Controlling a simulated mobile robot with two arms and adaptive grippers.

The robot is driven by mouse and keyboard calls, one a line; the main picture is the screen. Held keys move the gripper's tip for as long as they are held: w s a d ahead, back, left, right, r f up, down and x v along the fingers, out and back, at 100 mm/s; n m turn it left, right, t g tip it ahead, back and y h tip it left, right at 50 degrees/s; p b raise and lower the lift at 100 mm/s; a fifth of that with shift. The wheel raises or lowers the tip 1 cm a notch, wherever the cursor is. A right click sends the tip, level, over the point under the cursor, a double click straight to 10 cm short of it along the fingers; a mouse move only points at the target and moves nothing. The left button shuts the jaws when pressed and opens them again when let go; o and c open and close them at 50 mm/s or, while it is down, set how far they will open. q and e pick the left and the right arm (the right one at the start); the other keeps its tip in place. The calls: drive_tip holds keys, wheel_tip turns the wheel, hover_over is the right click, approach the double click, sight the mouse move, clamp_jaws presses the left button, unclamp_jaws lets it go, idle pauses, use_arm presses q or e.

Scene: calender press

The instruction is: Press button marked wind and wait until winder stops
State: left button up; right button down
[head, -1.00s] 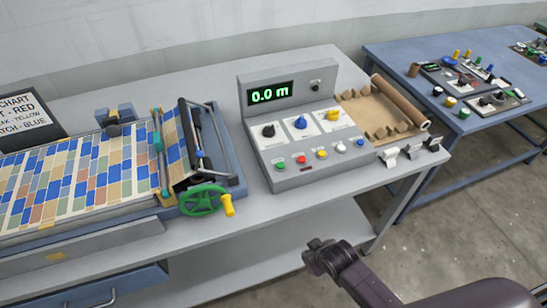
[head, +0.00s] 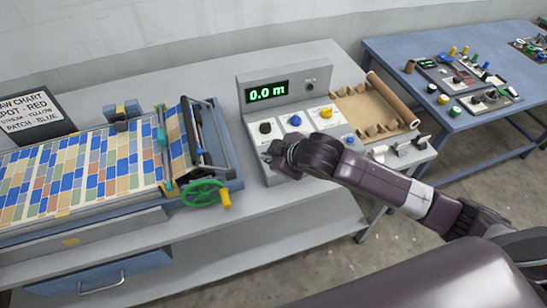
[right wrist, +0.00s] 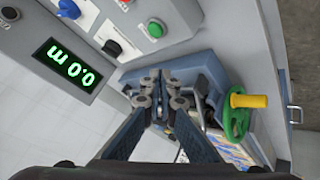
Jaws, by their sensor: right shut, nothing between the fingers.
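The grey control console (head: 262,122) stands on the bench, and its display (head: 267,92) reads 0.0 m. My right gripper (head: 272,160) is at the console's lower left front, shut and empty, and hides some of the button row. In the right wrist view, the green button (right wrist: 155,28) is uncovered, above and apart from the shut fingertips (right wrist: 162,88). The black knob (right wrist: 112,47) and blue knob (right wrist: 69,8) also show there. The button labels are too small to read, so I cannot tell which is marked wind. My left gripper is not in view.
The press with its patterned sheet (head: 85,175) and green handwheel (head: 203,193) stands left of the console. A brown roll on a tray (head: 378,104) lies to the right. A blue table (head: 445,55) with more parts stands farther right. Bench space before the console is clear.

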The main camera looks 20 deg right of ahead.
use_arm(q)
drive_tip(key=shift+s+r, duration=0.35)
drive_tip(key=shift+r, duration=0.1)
use_arm(e)
drive_tip(key=w+d+r+n, duration=0.1)
drive_tip(key=w+d+r, duration=0.2)
drive_tip(key=r, duration=0.2)
drive_tip(key=shift+t+h, duration=0.3)
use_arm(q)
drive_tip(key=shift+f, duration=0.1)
use_arm(e)
drive_tip(key=shift+d+f, duration=0.1)
drive_tip(key=shift+f, duration=0.05)
wheel_tip(320, 180, down, 7)
drive_tip(key=b, duration=0.7)
drive_tip(key=shift+r, duration=0.2)
drive_tip(key=shift+f+b, duration=0.5)
drive_tip(key=shift+f, duration=0.55)
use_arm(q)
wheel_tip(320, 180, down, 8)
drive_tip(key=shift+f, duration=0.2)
use_arm(e)
drive_tip(key=shift+f, duration=0.1)
drive_tip(key=shift+f, duration=0.25)
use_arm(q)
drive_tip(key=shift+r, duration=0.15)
